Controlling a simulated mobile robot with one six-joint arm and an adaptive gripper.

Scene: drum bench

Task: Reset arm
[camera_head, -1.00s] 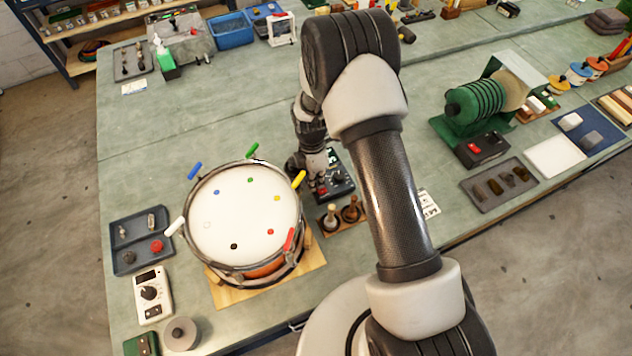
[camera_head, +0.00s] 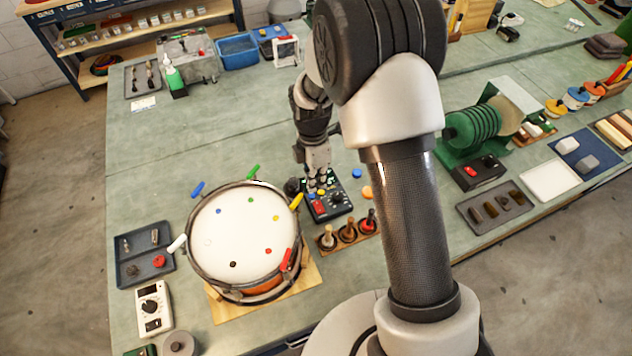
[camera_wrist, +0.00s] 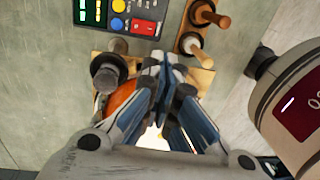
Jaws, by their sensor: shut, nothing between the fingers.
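My gripper (camera_head: 318,180) points down above the control box (camera_head: 327,200) to the right of the drum, in the head view. Its fingers are shut and empty. In the wrist view the closed fingers (camera_wrist: 165,75) fill the lower middle, with the control box (camera_wrist: 125,15) and its coloured buttons at the top. Whether the fingertips touch the box cannot be told. The drum (camera_head: 243,235) stands on a wooden board with coloured pegs around its rim. In the wrist view only a little of its orange shell and white head shows behind the fingers.
A wooden rack (camera_head: 347,235) with several handled tools stands right of the drum. A grey tray (camera_head: 144,252) and a white meter (camera_head: 153,308) are at its left. A green coil machine (camera_head: 475,130) stands at the right.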

